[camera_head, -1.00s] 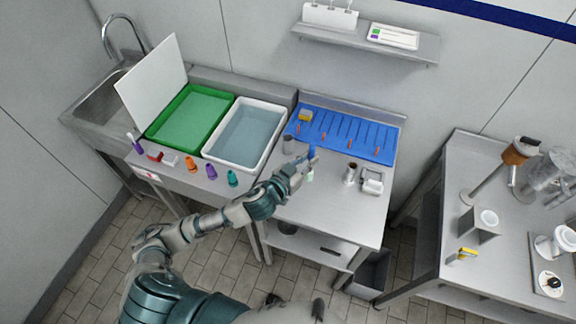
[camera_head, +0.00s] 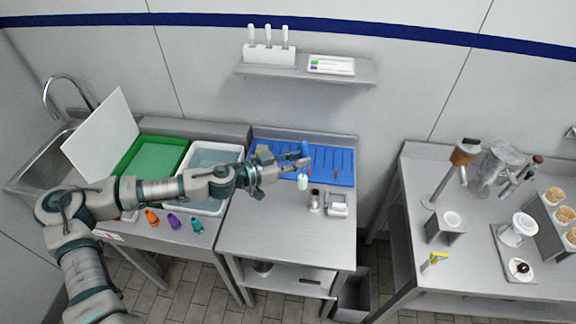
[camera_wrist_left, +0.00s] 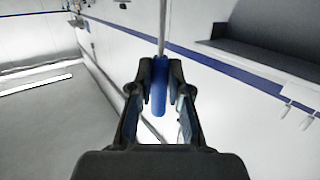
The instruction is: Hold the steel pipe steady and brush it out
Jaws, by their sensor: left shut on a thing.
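A short steel cylinder with a dark open top, which looks like the steel pipe (camera_head: 314,199), stands upright on the steel table. My left gripper (camera_head: 298,164) is above the table, up and left of the pipe. It is shut on a brush whose blue handle (camera_head: 304,149) points up and whose pale green head (camera_head: 302,183) hangs down. The head is apart from the pipe in the picture. In the left wrist view the blue handle (camera_wrist_left: 159,98) sits between the fingertips, with a thin metal rod running out from it. My right gripper is out of view.
A metal holder (camera_head: 337,208) stands right beside the pipe. A blue ribbed mat (camera_head: 335,160) lies behind. A white tub (camera_head: 225,153) and green tray (camera_head: 155,160) are at left. The table front is clear. A second table (camera_head: 460,290) stands at right.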

